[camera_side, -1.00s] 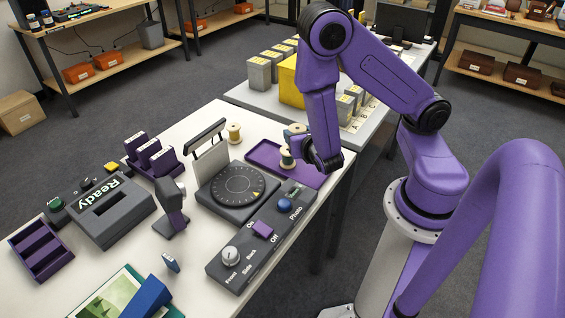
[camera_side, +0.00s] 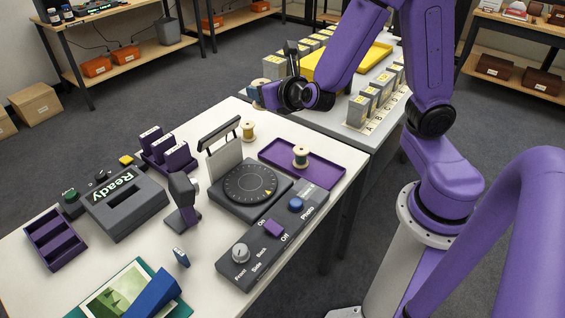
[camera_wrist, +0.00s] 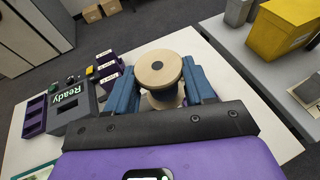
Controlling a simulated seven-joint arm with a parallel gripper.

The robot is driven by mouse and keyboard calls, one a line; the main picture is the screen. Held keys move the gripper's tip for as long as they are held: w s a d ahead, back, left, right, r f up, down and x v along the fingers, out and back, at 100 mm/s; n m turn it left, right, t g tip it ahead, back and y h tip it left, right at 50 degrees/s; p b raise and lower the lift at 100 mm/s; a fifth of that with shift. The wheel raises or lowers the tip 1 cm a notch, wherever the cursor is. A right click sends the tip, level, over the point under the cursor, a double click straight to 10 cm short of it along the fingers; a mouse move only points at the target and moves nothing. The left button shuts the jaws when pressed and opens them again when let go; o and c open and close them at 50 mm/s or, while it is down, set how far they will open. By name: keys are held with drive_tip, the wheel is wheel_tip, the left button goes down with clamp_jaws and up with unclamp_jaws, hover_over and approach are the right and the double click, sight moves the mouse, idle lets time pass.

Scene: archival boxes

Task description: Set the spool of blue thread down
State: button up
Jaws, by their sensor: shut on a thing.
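The spool of blue thread (camera_side: 257,88) is in my gripper (camera_side: 264,94), raised over the far edge of the white table in the side view. In the wrist view my gripper (camera_wrist: 163,88) is shut on the spool (camera_wrist: 158,68), between two blue fingers. Its round wooden end faces the camera, and its thread is mostly hidden there. The purple tray (camera_side: 322,173) lies at the table's right edge, with a pale spool (camera_side: 301,156) standing on it. Another spool, yellowish (camera_side: 248,130), stands on the table behind the turntable.
The black turntable (camera_side: 250,186) with its upright panel stands mid-table. The control panel (camera_side: 262,240) is in front. The purple rack (camera_side: 168,152) and Ready box (camera_side: 122,203) are to the left. Grey boxes (camera_side: 273,67) and a yellow tray (camera_side: 340,68) occupy the grey table behind.

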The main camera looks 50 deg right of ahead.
drive_tip(key=s+d+f+m+g+h, duration=0.8)
drive_tip(key=f+m, duration=0.2)
drive_tip(key=f, duration=0.1)
drive_tip(key=w+d+f, duration=0.1)
drive_tip(key=w+f, duration=0.2)
drive_tip(key=w, duration=0.1)
drive_tip(key=w+d+f, duration=0.1)
drive_tip(key=w+f, duration=0.2)
drive_tip(key=w, duration=0.1)
drive_tip(key=w+f, duration=0.4)
drive_tip(key=shift+w+d, duration=0.4)
drive_tip(key=shift+f, duration=1.6)
drive_tip(key=shift+f, duration=0.6)
drive_tip(key=o, duration=0.7)
drive_tip(key=shift+o, duration=0.2)
drive_tip(key=shift+r, duration=0.1)
